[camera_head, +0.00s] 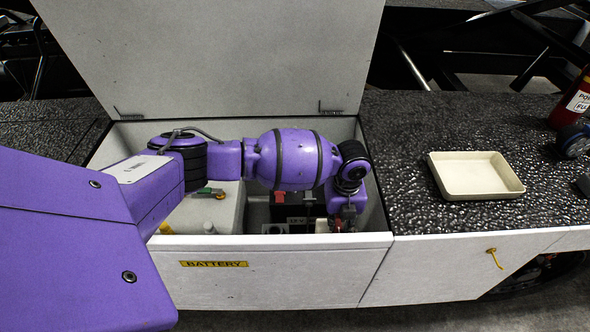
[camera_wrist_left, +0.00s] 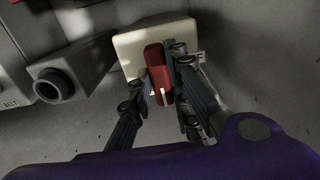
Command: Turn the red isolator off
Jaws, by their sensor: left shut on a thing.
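The red isolator handle (camera_wrist_left: 157,72) stands out from a cream block (camera_wrist_left: 130,42) in the left wrist view. My left gripper (camera_wrist_left: 168,80) is shut on the handle, with one finger on each side of it. A partly hidden label beside the block shows a letter like F. In the head view my left gripper (camera_head: 342,218) reaches down into the right end of the open battery box (camera_head: 290,258). A bit of red shows at its fingertips there, and most of the isolator is hidden. My right gripper is not in view.
The raised lid (camera_head: 210,60) stands behind the box. Inside, a pale battery case (camera_head: 215,215) and a small red part (camera_head: 279,197) sit left of my gripper. A cream tray (camera_head: 475,190) lies on the black deck, with a red extinguisher (camera_head: 575,98) at far right.

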